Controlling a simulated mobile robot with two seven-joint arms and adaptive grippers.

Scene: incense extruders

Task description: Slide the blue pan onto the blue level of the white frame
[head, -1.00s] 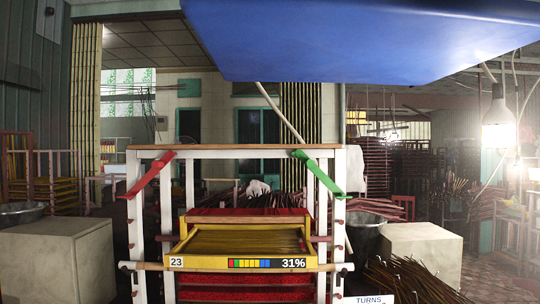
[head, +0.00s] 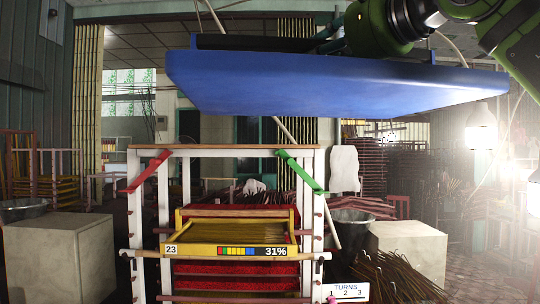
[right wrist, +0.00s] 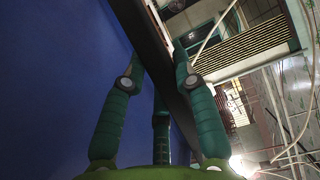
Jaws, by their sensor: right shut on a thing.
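The blue pan (head: 330,85) is held high in the head view, above and in front of the white frame, with its underside and front edge showing. It also fills the left of the right wrist view (right wrist: 50,90). My right gripper (right wrist: 160,72) is shut on the pan's dark rim; its green wrist shows at the top right of the head view. The white frame (head: 318,190) stands below, left of centre, with a red strip and a green strip on its posts. A yellow tray (head: 180,250) and red levels (head: 235,270) sit in it. I cannot make out a blue level. My left gripper is not in view.
Pale boxes stand left (head: 60,255) and right (head: 410,245) of the frame. A metal bucket (head: 350,228) and dark incense sticks (head: 395,280) are at its right. A "TURNS" sign (head: 348,291) is at the front. Open air separates pan and frame.

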